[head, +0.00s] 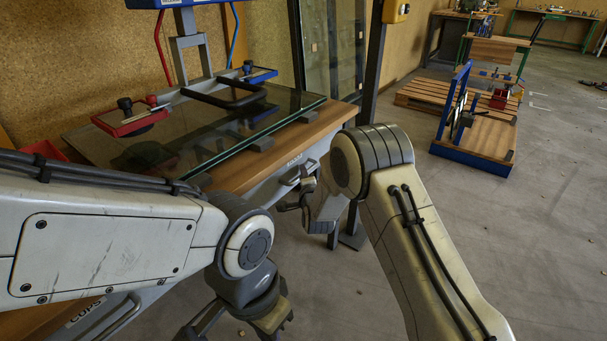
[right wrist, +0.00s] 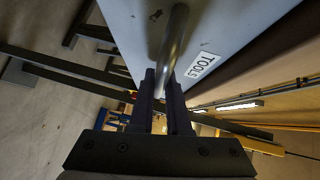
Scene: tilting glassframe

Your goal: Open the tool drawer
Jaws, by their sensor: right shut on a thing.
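The tool drawer (head: 268,190) is a grey front under the wooden bench top, with a white TOOLS label. In the right wrist view, the drawer front (right wrist: 225,22) fills the upper right, and its label (right wrist: 201,65) reads TOOLS. My right gripper (head: 292,203) is at the drawer's bar handle (head: 291,181). In the right wrist view, my right gripper's dark fingers (right wrist: 165,88) are shut on the grey handle (right wrist: 174,42). I see no clear gap behind the drawer front. My left gripper (head: 238,332) hangs at the bottom of the head view, its fingertips cut off.
A glass pane (head: 215,135) lies on the wooden bench (head: 318,122), with a red suction cup holder (head: 130,122) and lifting frame above. A CUPS label (head: 84,312) shows at lower left. A dark post (head: 373,70) stands beyond the drawer.

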